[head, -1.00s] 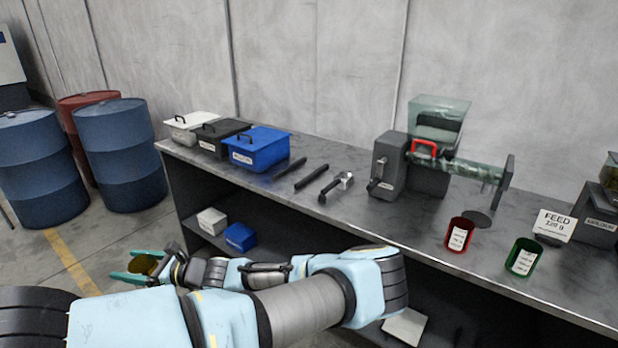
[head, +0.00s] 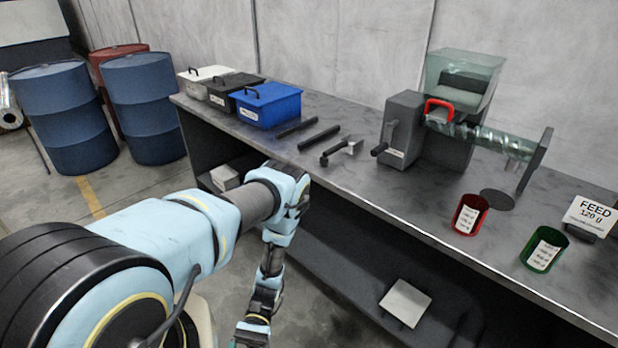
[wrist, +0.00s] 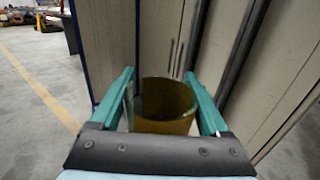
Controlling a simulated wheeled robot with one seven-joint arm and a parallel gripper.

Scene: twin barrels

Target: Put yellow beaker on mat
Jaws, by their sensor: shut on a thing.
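The yellow beaker (wrist: 165,124) is between the teal fingers of my gripper (wrist: 158,76) in the wrist view, its open rim showing. My gripper is shut on it, with a finger on each side. In the head view my wrist hangs low in front of the bench, and the fingers and beaker are cut off at the bottom edge. A flat dark round disc (head: 497,199) lies on the bench top at the right; it may be the mat. It is bare and far from my gripper.
A machine with a clear tube (head: 485,138) is behind, a FEED sign (head: 592,215) at right. Tools and a blue box (head: 266,104) are left. Barrels (head: 146,105) stand beyond.

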